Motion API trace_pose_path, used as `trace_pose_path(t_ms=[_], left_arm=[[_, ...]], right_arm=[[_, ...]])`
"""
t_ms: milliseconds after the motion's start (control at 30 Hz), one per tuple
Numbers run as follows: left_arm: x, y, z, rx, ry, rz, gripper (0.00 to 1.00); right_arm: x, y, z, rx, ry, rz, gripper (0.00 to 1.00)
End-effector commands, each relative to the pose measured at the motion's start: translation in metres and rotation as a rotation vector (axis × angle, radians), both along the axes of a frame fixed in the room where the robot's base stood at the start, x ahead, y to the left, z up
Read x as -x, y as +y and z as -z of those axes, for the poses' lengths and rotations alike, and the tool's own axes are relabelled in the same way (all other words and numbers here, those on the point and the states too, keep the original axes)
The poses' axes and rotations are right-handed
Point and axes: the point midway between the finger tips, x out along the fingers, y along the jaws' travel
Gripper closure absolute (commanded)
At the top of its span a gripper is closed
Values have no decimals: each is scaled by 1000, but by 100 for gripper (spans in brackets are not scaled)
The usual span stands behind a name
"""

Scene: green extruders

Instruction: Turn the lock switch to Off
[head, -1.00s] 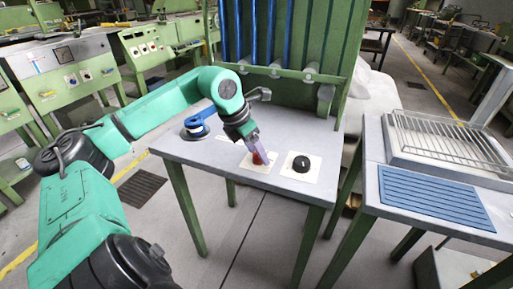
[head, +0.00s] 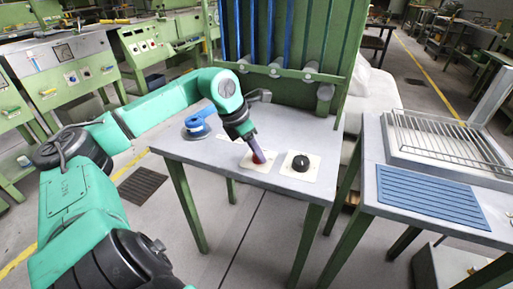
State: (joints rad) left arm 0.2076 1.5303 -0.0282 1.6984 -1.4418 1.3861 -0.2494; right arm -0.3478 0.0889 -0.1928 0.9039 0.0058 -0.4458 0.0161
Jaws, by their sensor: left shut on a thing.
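A red switch knob (head: 258,158) sits on a cream plate (head: 247,165) on the grey table (head: 200,157). My left gripper (head: 258,154) points down at it from above and is shut on the red knob, covering most of it. A black round knob (head: 301,163) sits on a second cream plate (head: 289,171) just to the right, apart from the gripper. Which of the two is the lock switch, and any Off marking, cannot be read at this size. My right gripper is not in view.
A green frame with blue bars (head: 287,40) rises behind. A second table at right holds a blue ribbed mat (head: 432,195) and a wire rack (head: 445,138).

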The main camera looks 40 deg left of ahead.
Motion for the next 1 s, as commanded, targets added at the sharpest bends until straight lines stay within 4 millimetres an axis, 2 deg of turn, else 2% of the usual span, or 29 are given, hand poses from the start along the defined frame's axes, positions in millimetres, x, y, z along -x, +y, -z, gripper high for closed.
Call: trace_pose_path(t_ms=[233,400,600,1000], left_arm=[[-1,0,-9,5,-2,200,100],[-2,1,-10,5,-4,362,100],[-3,1,-7,4,-3,548,100],[-5,2,-3,1,-5,834,100]], right_arm=[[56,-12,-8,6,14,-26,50],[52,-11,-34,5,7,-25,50],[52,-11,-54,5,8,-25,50],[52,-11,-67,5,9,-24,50]])
